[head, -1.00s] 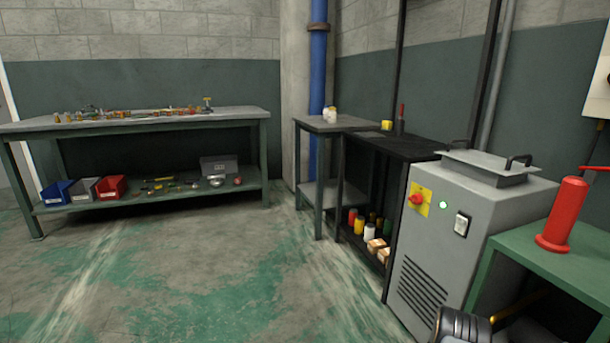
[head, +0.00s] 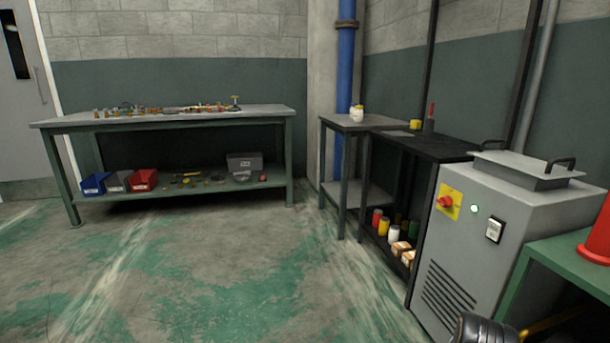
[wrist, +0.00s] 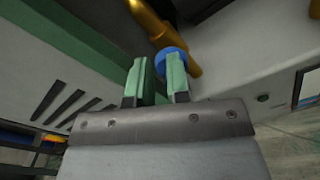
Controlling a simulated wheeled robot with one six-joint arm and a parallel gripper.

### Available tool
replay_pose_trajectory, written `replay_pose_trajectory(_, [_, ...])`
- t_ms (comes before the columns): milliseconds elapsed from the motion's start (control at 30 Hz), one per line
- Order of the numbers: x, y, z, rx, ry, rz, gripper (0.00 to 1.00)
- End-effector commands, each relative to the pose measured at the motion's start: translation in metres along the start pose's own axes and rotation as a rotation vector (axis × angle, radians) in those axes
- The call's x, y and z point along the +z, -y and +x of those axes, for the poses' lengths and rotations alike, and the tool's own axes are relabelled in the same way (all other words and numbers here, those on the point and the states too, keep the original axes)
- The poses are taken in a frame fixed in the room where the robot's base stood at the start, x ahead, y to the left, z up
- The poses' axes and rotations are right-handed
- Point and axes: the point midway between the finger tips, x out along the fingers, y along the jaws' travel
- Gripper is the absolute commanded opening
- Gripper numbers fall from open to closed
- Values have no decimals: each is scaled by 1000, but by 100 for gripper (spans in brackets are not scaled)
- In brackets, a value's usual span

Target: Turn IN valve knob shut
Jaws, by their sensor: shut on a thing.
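A round blue knob (wrist: 168,52) sits by a brass pipe fitting (wrist: 150,20) in the wrist view, at the upper middle. No IN label is readable, and the fingers hide part of the knob. My gripper (wrist: 156,70), with green finger pads, is shut on the blue knob, one finger overlapping its face. The head view does not show the gripper or the knob; only a dark part of my arm shows at the bottom edge, beside a brass pipe (head: 550,323).
A grey machine cabinet (head: 470,270) with a red switch (head: 446,201) stands at the right. A green table (head: 575,262) with a red object (head: 597,245) is beside it. A workbench (head: 170,121) stands at the back left. The floor between is clear.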

Motion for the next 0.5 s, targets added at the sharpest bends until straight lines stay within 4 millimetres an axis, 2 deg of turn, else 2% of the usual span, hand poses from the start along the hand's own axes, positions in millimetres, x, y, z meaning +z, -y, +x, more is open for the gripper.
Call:
replay_pose_trajectory(33, [9,-10,11,18,18,24,0])
replay_pose_trajectory(100, [11,-9,12,14,20,24,0])
replay_pose_trajectory(500, [21,-10,9,12,30,22,0])
